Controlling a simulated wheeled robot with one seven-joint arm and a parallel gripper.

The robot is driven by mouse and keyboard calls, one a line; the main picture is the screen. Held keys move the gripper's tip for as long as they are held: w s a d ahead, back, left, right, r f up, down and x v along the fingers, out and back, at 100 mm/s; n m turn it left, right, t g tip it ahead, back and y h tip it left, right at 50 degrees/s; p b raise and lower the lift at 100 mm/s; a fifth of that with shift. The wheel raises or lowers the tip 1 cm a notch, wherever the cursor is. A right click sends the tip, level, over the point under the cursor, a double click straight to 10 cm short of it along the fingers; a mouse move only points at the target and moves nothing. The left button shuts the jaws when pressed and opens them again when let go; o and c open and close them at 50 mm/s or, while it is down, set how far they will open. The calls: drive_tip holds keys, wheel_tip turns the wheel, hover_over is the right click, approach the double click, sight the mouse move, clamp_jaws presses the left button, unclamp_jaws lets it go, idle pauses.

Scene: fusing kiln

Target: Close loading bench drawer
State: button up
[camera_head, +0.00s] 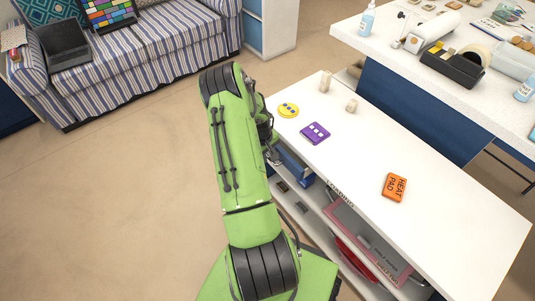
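The loading bench is a low white bench (345,150) to the right of my arm, with lettering on its front edge beginning "LOADING". My green arm reaches forward along its left side and hides part of its front. My gripper (271,153) shows only partly past the arm, close to the bench's front near the far end. Its fingers are too hidden to tell open from shut. Blue surfaces (293,166) show under the bench top beside the gripper. I cannot make out the drawer's front or handle clearly, nor how far out it stands.
On the bench top lie a yellow disc (288,110), a purple block (315,133), an orange heat pad (395,187) and small beige pieces. A pink-framed panel (370,240) sits below. A striped sofa (140,50) stands back left; open floor (110,190) lies left.

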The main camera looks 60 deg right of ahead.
sight(277, 147)
clamp_jaws()
drive_tip(key=d, duration=0.1)
drive_tip(key=s+d, duration=0.1)
drive_tip(key=s+d+b, duration=0.1)
drive_tip(key=shift+d, duration=0.4)
drive_tip(key=shift+o, duration=1.3)
unclamp_jaws()
